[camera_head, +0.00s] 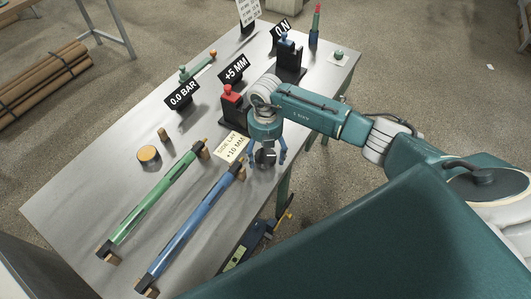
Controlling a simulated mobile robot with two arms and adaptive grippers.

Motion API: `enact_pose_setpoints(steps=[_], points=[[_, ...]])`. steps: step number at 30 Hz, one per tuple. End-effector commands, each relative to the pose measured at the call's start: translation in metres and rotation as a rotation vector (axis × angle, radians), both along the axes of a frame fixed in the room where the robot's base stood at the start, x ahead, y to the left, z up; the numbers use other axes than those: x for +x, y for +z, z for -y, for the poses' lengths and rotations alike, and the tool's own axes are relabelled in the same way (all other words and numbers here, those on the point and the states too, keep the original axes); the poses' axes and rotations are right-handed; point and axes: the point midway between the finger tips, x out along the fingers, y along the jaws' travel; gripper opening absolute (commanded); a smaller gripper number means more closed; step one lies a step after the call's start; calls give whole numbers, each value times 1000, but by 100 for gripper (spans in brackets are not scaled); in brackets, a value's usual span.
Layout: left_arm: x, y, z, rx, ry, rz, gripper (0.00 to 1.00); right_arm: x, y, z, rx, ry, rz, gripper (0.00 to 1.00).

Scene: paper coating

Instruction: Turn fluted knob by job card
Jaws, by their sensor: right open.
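The job card (231,147), a cream card reading "SIDE LAY +10 MM", lies on the metal table left of my right gripper. A dark round knob (265,156) shows low between the blue fingers of my right gripper (267,155); its fluting is too small to make out. The gripper points down with its fingers spread around the knob, and I cannot tell whether they touch it. A black sign (235,69) reads "+5 MM", behind a red-topped black unit (231,98). My left gripper is out of view.
Green (153,199) and blue (190,230) rollers lie at the front left of the table (70,200). Signs reading "0.0 BAR" (182,94) and "0.N" (281,29) stand farther back. A blue-topped black unit (290,62) stands behind my right arm. The left table corner is clear.

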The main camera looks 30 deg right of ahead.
Motion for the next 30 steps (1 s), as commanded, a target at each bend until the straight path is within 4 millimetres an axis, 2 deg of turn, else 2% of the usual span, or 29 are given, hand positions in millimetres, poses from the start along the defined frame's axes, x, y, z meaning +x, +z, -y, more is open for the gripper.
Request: enact_pose_setpoints(steps=[1,6,8,20,30], points=[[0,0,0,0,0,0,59,0,0,0,0,0,0,72],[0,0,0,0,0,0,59,0,0,0,1,0,-1,38],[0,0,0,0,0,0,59,0,0,0,0,0,0,29],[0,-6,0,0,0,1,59,1,0,0,1,64,1,29],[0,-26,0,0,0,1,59,1,-2,1,-1,317,2,29]])
